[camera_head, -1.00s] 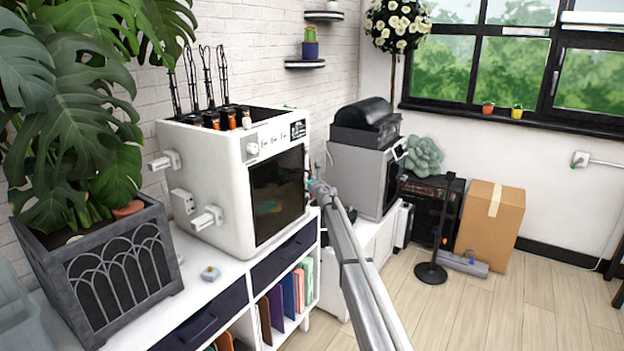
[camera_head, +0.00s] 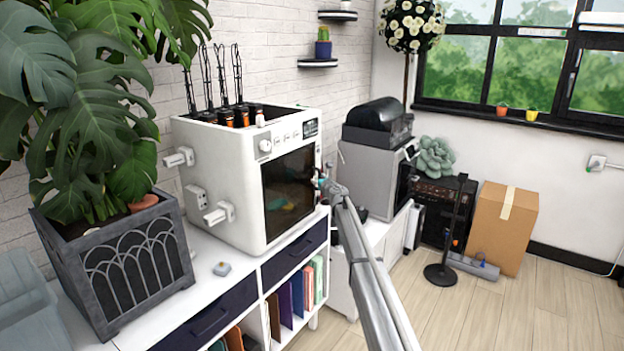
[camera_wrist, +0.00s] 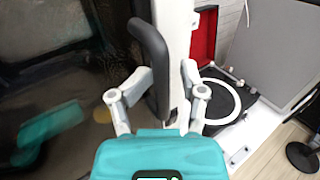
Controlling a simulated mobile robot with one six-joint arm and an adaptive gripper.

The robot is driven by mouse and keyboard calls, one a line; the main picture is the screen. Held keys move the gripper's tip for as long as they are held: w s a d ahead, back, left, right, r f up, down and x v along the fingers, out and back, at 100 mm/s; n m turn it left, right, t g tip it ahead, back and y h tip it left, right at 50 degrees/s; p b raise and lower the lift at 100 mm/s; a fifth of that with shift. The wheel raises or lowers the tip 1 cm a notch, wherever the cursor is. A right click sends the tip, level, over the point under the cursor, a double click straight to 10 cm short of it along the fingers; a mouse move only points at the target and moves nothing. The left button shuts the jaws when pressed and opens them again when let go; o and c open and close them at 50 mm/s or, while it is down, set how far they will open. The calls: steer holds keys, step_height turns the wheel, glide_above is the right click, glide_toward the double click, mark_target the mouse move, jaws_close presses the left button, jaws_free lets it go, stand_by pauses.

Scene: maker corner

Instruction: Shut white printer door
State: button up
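The white printer (camera_head: 222,170) stands on the white cabinet, its dark glass door (camera_head: 289,192) facing right. The door looks flush or almost flush with the front; I cannot tell if a small gap is left. In the wrist view the dark door panel (camera_wrist: 65,75) fills the left side, with a black handle (camera_wrist: 150,50) near its edge. My gripper (camera_wrist: 166,76) has its two fingers apart, with the lower part of the handle between them, closer to the left finger. In the head view my gripper (camera_head: 324,184) is small at the door's right edge.
The white cabinet (camera_head: 205,268) carries a planter (camera_head: 125,275) at left. A grey machine (camera_head: 370,178) stands beyond the printer. A cardboard box (camera_head: 503,228) and a black stand (camera_head: 441,273) are on the floor at right. The wooden floor in front is clear.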

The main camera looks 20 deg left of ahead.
steer(key=shift+s+d, duration=0.1)
steer(key=v, duration=1.1)
steer(key=shift+s+d, duration=0.2)
steer(key=shift+s, duration=0.1)
